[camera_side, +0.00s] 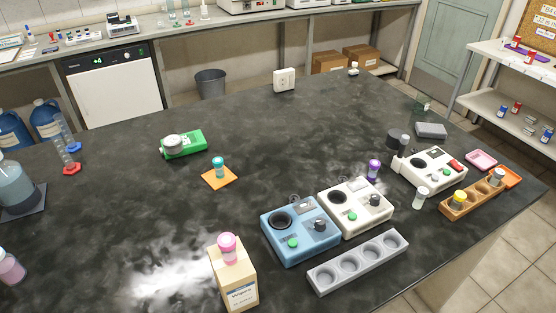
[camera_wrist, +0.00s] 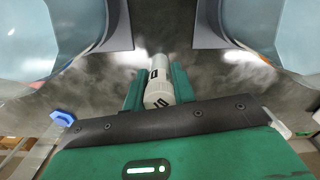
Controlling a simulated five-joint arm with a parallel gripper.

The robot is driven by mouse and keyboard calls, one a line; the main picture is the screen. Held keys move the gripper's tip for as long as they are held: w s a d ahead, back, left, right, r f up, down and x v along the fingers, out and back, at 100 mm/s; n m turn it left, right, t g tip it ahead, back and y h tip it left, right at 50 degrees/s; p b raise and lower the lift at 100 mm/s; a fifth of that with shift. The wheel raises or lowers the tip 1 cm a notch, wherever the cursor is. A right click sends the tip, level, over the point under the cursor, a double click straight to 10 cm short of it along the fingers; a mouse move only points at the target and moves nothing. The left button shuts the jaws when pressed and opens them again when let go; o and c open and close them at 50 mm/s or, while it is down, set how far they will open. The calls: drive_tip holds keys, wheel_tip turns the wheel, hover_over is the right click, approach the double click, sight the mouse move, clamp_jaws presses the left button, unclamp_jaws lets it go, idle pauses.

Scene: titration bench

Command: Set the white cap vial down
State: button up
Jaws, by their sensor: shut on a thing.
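In the wrist view, my gripper (camera_wrist: 159,82) is shut on a pale vial (camera_wrist: 159,92) with black markings. The vial lies between the two green fingers, its long axis pointing away from the camera. The dark bench surface shows blurred beyond it. I cannot tell from this view whether the vial touches a surface. My gripper does not show in the side view. There, a vial with a white cap (camera_side: 420,197) stands on the bench beside the wooden rack. I cannot tell whether it is the held one.
The side view shows a wooden rack (camera_side: 468,205), a grey rack with empty round wells (camera_side: 324,284), blue (camera_side: 292,248) and white (camera_side: 335,197) devices, an orange mat (camera_side: 213,184) under a teal-capped vial and a cardboard box (camera_side: 238,290).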

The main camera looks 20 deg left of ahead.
drive_tip(key=o, duration=1)
drive_tip(key=shift+f, duration=0.1)
wheel_tip(320, 180, up, 12)
drive_tip(key=shift+r, duration=0.2)
idle(0.3)
